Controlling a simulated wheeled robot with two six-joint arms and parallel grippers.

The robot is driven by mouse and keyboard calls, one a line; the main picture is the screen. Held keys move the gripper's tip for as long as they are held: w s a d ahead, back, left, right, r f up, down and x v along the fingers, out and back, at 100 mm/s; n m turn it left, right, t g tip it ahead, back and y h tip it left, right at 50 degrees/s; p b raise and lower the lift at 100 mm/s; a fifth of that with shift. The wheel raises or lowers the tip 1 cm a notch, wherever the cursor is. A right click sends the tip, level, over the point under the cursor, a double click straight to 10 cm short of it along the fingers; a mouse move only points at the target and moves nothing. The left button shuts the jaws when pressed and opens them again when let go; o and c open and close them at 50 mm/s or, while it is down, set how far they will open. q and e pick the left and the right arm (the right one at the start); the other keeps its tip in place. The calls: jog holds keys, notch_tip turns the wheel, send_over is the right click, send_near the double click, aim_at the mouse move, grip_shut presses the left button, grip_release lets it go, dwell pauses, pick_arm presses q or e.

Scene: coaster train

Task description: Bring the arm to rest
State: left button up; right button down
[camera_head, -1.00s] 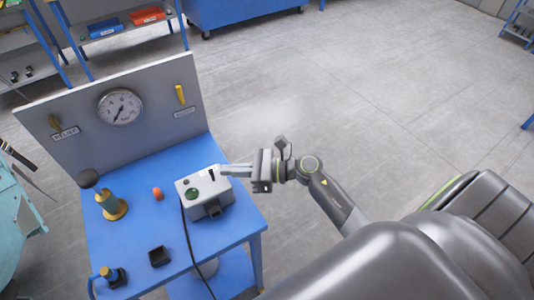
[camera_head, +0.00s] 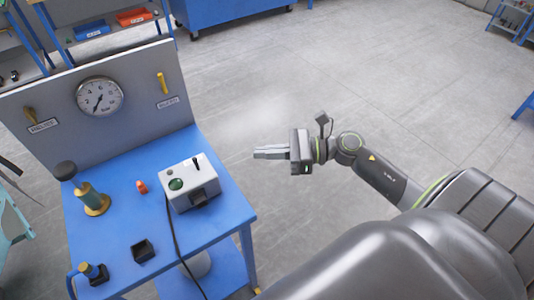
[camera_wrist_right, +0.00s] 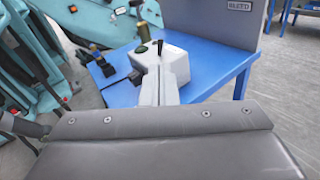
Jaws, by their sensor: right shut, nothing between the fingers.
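My right gripper (camera_head: 262,154) is shut and empty. It hangs over the grey floor to the right of the blue table, apart from everything. In the right wrist view its closed fingers (camera_wrist_right: 160,88) point toward the table and overlap the white control box in the picture. My left gripper does not show in the head view.
The blue table (camera_head: 222,232) carries a white control box (camera_head: 207,188) with a green button, a brass-coloured valve post (camera_head: 95,200), an orange piece (camera_head: 141,187) and a black open box (camera_head: 144,251). A grey panel holds a gauge (camera_head: 99,97). The floor (camera_head: 400,90) is clear.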

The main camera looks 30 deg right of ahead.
jog(key=shift+s+d+r, duration=0.1)
jog(key=shift+s, duration=0.05)
dwell(0.5)
jog(key=w+d+f+m+t+h, duration=0.1)
jog(key=d+f+m+t+h, duration=0.2)
jog(key=f+m, duration=0.45)
jog(key=w+d+f+m+t+h, duration=0.1)
jog(key=d+f+m+h, duration=0.3)
jog(key=d+f+m, duration=0.3)
jog(key=w+d+f+m+t+h, duration=0.1)
jog(key=d+f+m+t+h, duration=0.15)
jog(key=f+m, duration=0.5)
jog(key=s+d+f+m+g+h, duration=0.1)
jog(key=s+f+m+g+h, duration=0.15)
jog(key=s+f+m, duration=0.45)
jog(key=s+d+f+m+g+h, duration=0.25)
jog(key=f+m, duration=0.25)
jog(key=f, duration=0.3)
jog(key=s+a+f+m+g, duration=0.3)
jog(key=s+f, duration=0.3)
jog(key=s, duration=0.3)
jog(key=s+a+f+m+g, duration=0.3)
jog(key=s+a+f+m, duration=0.1)
jog(key=s, duration=0.6)
jog(key=s+a+f+m+g, duration=0.4)
jog(key=s+f, duration=0.4)
jog(key=s, duration=0.2)
jog(key=shift+a+m, duration=0.25)
jog(key=shift+m, duration=0.45)
